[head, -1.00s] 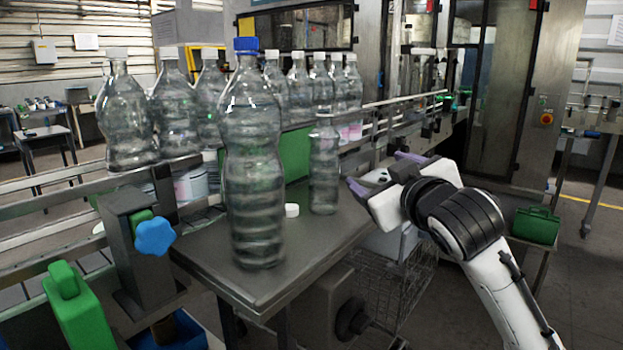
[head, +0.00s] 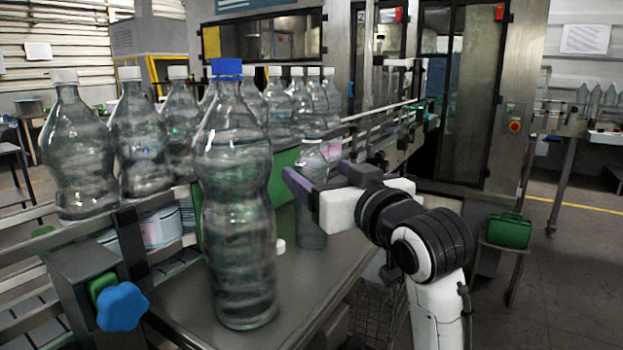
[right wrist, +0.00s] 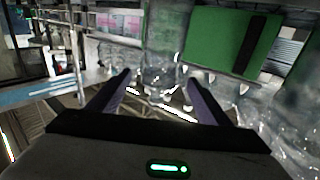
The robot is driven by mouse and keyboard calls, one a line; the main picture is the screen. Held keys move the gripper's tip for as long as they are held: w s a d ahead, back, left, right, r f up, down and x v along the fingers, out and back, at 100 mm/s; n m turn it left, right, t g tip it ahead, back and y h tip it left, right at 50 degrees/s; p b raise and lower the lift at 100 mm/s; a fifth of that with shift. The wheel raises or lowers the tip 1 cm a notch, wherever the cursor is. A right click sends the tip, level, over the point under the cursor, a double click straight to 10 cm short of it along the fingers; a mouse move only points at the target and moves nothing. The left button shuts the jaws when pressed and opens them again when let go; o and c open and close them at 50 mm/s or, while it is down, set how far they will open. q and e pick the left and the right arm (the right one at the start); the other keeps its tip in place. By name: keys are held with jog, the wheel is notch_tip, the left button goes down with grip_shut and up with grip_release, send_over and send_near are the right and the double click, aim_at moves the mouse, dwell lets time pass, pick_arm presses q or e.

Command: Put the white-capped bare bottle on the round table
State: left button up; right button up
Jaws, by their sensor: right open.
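A small clear bottle (head: 311,225) without a visible label stands upright on the grey metal table (head: 300,290). My right gripper (head: 318,178) is in front of its upper part and hides some of it; its cap is not clear. In the right wrist view the purple fingers (right wrist: 160,90) are open, with a clear bottle (right wrist: 165,65) ahead of the gap, not visibly gripped. A larger clear bottle (head: 235,210) with a blue cap stands nearer on the same table. Several white-capped clear bottles (head: 143,140) stand at the back left. I see no round table. My left gripper is out of view.
A small white object (head: 281,245) lies behind the blue-capped bottle. A blue knob (head: 122,306) on a metal post is at the lower left. Conveyor rails (head: 385,118) run behind the table. A green case (head: 509,230) sits at the right, with open floor beyond.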

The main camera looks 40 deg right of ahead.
jog(key=shift+w+r, duration=0.1)
jog(key=shift+w, duration=0.05)
jog(key=w, duration=0.2)
jog(key=shift+w+d+f, duration=0.2)
jog(key=shift+w+d, duration=0.1)
jog(key=w, duration=0.2)
jog(key=w+d+p, duration=0.1)
jog(key=w, duration=0.2)
jog(key=shift+r, duration=0.1)
jog(key=shift+c, duration=0.5)
grip_shut()
jog(key=shift+s+r, duration=0.1)
